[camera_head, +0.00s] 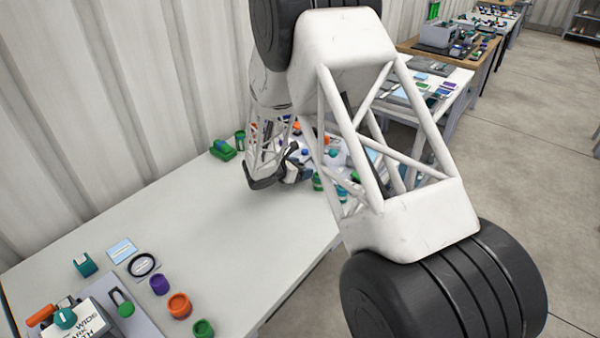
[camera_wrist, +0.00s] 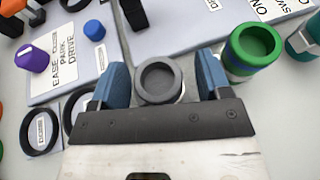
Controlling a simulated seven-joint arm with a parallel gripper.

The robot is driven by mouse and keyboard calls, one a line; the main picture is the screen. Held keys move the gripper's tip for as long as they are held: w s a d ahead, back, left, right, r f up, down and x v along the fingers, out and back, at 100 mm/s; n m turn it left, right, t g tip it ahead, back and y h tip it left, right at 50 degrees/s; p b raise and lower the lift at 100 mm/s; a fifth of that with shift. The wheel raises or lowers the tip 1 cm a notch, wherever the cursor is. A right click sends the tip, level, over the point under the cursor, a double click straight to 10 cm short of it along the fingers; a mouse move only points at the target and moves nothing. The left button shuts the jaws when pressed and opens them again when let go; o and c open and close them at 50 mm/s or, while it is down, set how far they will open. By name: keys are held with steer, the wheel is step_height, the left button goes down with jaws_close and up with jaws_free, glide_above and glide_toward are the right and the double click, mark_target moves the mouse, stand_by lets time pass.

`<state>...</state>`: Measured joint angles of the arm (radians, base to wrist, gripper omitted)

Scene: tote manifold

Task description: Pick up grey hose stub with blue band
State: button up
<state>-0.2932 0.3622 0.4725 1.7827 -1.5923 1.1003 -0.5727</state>
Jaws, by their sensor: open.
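A grey hose stub (camera_wrist: 158,78) stands upright in the wrist view, its round opening facing the camera. It sits between the two blue-padded fingers of my gripper (camera_wrist: 163,82), with a gap visible on at least the right side. The jaws are open. No blue band can be made out on it from this angle; its lower side is mostly hidden. In the head view my gripper (camera_head: 288,172) is low over the far end of the white table, and I cannot pick out the grey stub there.
A green stub with a blue band (camera_wrist: 252,48) stands close to the right finger. A teal part (camera_wrist: 304,38) is beyond it.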

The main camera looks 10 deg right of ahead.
mark_target(300, 164)
stand_by(0.3)
steer(key=c, duration=1)
steer(key=shift+r, duration=0.1)
steer(key=shift+r, duration=0.7)
step_height(300, 164, up, 2)
steer(key=shift+r, duration=0.1)
steer(key=s, duration=0.5)
steer(key=s+d, duration=0.1)
steer(key=s, duration=0.4)
steer(key=s+r, duration=0.1)
steer(key=s, duration=0.5)
steer(key=shift+d+r, duration=0.1)
steer(key=shift+d, duration=0.2)
steer(key=shift+w, duration=0.1)
